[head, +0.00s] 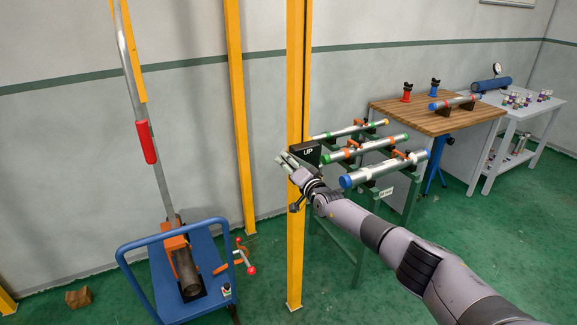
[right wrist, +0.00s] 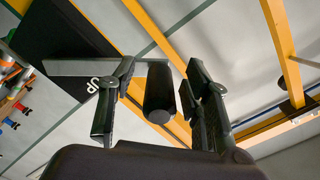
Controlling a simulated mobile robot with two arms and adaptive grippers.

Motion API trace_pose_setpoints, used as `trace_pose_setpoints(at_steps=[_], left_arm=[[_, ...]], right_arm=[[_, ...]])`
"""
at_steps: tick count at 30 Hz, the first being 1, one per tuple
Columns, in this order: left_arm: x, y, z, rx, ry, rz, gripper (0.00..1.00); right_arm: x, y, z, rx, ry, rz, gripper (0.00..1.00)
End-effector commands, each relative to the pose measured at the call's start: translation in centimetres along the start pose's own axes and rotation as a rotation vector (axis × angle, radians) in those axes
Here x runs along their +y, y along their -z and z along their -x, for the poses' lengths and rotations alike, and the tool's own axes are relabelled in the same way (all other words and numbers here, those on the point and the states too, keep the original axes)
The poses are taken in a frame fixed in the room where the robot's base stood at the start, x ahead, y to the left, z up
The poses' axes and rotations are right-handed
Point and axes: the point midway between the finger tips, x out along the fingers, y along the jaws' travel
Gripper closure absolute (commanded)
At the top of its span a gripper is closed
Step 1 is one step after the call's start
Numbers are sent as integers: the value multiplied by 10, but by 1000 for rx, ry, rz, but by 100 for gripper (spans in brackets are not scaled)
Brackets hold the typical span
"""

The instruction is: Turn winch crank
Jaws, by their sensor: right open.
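The winch is a black box marked "UP" (head: 305,152) on a yellow post in the head view. The right wrist view shows its dark housing (right wrist: 65,35), a grey crank arm (right wrist: 75,68) and a black cylindrical crank handle (right wrist: 160,95). My right gripper (head: 291,163) is at the winch, with its fingers open. In the right wrist view the handle lies between the two fingers, with a gap visible on the right side. Contact on the left side is hard to tell. My left gripper is not in view.
A green rack with several pipes (head: 363,149) stands just right of the post. A blue cart (head: 205,302) holding a pipe and a long red-gripped lever (head: 148,142) is at left. A wooden-topped bench (head: 425,116) and white table (head: 530,108) stand at back right.

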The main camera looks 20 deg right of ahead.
Motion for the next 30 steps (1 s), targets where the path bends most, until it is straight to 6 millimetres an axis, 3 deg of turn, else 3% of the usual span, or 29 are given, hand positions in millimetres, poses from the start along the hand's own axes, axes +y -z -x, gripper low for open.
trace_pose_setpoints(at_steps=[11, 30], left_arm=[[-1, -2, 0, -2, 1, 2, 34], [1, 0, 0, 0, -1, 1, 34]], right_arm=[[0, 0, 3, 1, -1, -4, 55], [-5, -3, 38, -2, 6, -9, 55]])
